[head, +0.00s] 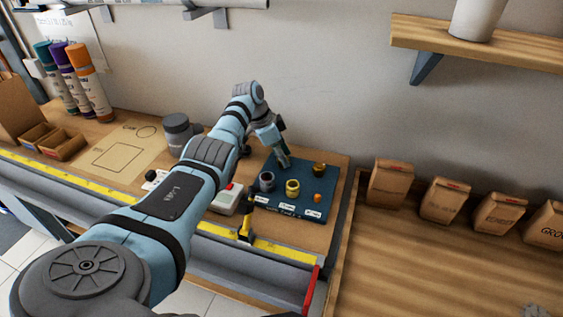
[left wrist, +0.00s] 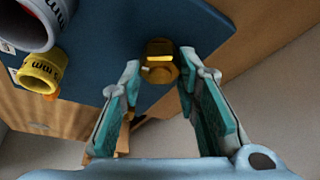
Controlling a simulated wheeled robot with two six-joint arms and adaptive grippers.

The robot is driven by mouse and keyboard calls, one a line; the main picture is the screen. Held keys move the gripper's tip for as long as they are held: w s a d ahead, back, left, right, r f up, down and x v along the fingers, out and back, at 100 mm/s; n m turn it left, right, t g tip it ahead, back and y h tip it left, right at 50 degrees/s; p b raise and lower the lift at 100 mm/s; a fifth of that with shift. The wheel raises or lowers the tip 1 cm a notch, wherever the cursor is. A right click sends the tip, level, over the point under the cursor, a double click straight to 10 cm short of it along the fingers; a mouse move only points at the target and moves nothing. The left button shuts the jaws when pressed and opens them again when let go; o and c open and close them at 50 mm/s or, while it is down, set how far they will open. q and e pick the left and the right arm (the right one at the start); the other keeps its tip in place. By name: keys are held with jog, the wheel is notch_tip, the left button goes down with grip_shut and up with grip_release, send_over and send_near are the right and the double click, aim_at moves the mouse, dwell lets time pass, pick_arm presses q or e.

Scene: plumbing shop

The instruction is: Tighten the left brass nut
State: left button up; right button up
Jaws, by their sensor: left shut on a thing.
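My left gripper (head: 283,160) reaches down over the back of the dark blue board (head: 270,205). In the left wrist view, its two teal-padded fingers (left wrist: 158,65) are shut on the left brass nut (left wrist: 160,72), one on each side of it. In the head view the gripper hides this nut. A second brass-coloured fitting (head: 319,169) stands apart at the board's back right. How tight the held nut is cannot be seen. My right gripper is not in view.
A grey canister (head: 178,133) is behind my arm. Paper bags (head: 390,184) stand at right.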

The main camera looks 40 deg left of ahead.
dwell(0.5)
pick_arm(q)
jog(key=o, duration=1.2)
jog(key=shift+c, duration=0.2)
jog(key=v, duration=1.2)
jog(key=shift+w, duration=0.2)
